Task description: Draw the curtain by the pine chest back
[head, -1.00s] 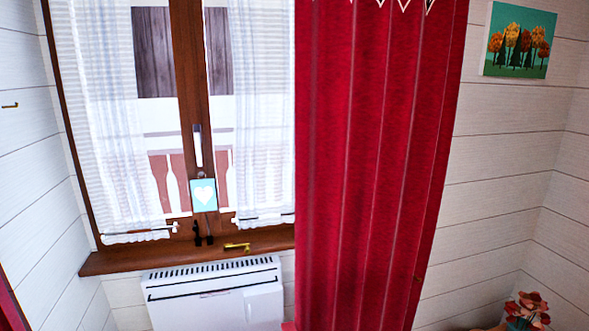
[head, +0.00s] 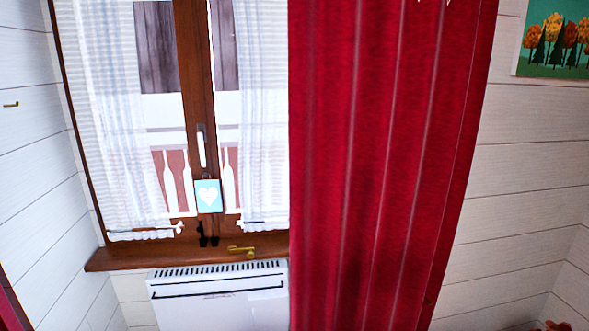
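A red curtain (head: 385,170) hangs in long folds in the middle and right of the head view. It covers the right part of the window (head: 196,110) and some of the white plank wall beside it. Its top and bottom run out of the frame. A strip of red cloth (head: 12,312) shows at the lower left edge. The pine chest cannot be made out. Neither of my grippers is in view.
A white heater (head: 215,300) stands under the brown windowsill (head: 190,254). A blue heart card (head: 208,196) and a brass handle (head: 243,250) are at the sill. A tree picture (head: 556,40) hangs at right. A reddish thing (head: 556,326) shows at the lower right.

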